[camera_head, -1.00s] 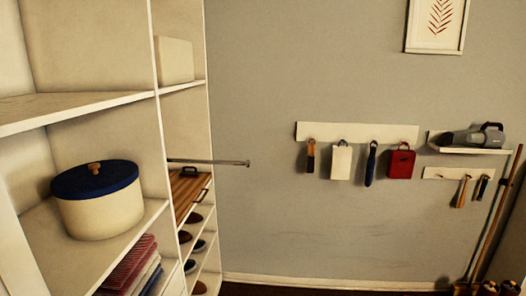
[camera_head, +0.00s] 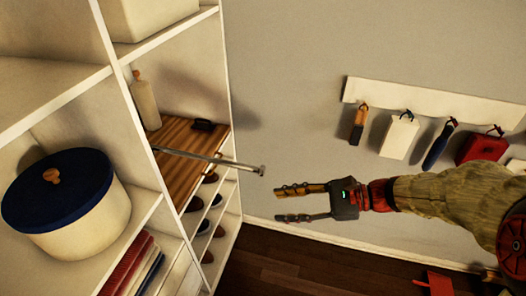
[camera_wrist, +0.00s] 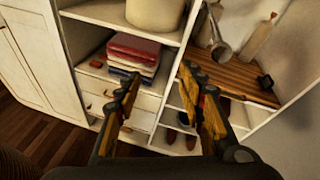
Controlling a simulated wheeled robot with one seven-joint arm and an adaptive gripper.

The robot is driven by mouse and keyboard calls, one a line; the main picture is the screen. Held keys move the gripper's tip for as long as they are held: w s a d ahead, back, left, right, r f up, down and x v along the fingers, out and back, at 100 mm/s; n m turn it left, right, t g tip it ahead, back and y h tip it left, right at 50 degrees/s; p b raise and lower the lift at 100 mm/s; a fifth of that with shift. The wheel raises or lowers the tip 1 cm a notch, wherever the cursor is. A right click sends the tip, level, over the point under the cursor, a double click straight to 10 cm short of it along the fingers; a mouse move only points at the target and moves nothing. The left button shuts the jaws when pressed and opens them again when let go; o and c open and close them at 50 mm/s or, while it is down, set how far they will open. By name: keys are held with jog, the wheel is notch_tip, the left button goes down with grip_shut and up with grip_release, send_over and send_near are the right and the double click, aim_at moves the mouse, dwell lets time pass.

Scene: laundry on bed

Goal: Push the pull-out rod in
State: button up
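The pull-out rod (camera_head: 215,160) is a thin grey metal bar that sticks out of the shelf unit above a striped wooden board. Its capped end (camera_head: 261,170) points toward the right. In the wrist view the rod end (camera_wrist: 220,50) shows as a round grey cap near the upper right. My gripper (camera_head: 276,204) is open and empty, with its two fingers pointing left toward the shelf unit. It is just below and to the right of the rod's end in the head view, apart from it. The fingers also show in the wrist view (camera_wrist: 160,85).
The white shelf unit (camera_head: 108,80) holds a blue-lidded pot (camera_head: 85,228), a bottle (camera_head: 146,102), the striped board (camera_head: 182,175), folded cloths (camera_head: 130,268) and several shoes below. A white hook rail (camera_head: 440,103) with hanging items is on the grey wall. Open floor (camera_head: 300,270) lies below my gripper.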

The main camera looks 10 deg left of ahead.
aim_at(264, 170)
jog(key=w+r+m+t+y+p, duration=0.2)
jog(key=w+r+m+y+p, duration=0.1)
jog(key=w+m, duration=0.3)
jog(key=shift+n, duration=0.7)
jog(key=a, duration=0.2)
jog(key=w+a, duration=0.1)
jog(key=a, duration=0.2)
jog(key=w+a, duration=0.1)
jog(key=a, duration=0.2)
jog(key=shift+f+b, duration=0.1)
jog(key=shift+b, duration=0.25)
jog(key=shift+d, duration=0.1)
jog(key=shift+c, duration=0.9)
jog(key=c, duration=0.7)
grip_shut()
